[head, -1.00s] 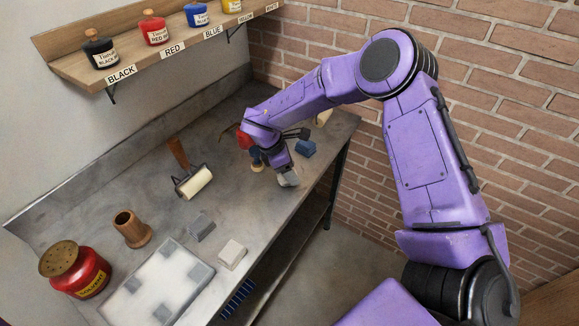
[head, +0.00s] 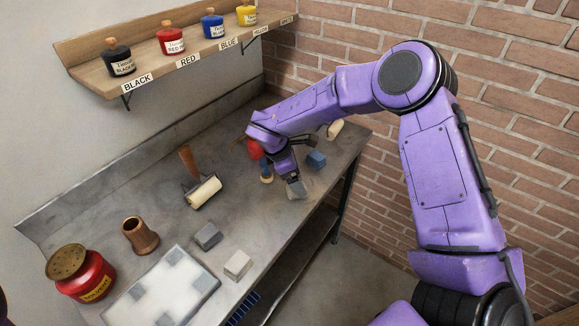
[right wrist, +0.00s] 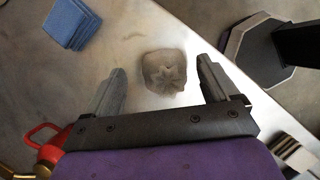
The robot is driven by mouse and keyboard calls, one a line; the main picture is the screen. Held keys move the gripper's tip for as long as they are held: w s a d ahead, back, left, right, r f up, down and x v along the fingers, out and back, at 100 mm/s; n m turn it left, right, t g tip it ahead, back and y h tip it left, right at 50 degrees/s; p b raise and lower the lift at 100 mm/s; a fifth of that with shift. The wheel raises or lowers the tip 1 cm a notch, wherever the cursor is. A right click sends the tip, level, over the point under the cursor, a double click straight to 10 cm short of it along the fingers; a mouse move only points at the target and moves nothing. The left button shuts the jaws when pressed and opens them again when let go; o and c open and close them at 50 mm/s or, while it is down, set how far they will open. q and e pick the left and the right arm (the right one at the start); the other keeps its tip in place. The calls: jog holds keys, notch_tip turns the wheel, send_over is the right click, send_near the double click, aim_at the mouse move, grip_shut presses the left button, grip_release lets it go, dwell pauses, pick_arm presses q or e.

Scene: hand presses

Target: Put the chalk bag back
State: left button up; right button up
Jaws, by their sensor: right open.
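The chalk bag (head: 296,190) is a small grey-beige pouch with a gathered, star-shaped top. It sits on the grey bench near the front edge, partly hidden by my right gripper (head: 290,177) in the head view. In the right wrist view the bag (right wrist: 164,74) lies ahead of and between the two fingers of my right gripper (right wrist: 161,77), which is open and empty. A gap shows on both sides of the bag. My left gripper is not in view.
Near the right gripper are a blue folded cloth (head: 316,159) and a red can (head: 254,149). A roller (head: 204,192), brown pot (head: 139,236), red solvent can (head: 92,277), white slab (head: 140,299) and two small blocks stand left. A shelf (head: 150,71) holds ink bottles.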

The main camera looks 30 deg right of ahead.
jog(key=b+v, duration=0.1)
jog(key=v, duration=0.8)
jog(key=shift+r+b, duration=0.2)
jog(key=shift+b, duration=0.1)
jog(key=shift+a, duration=0.15)
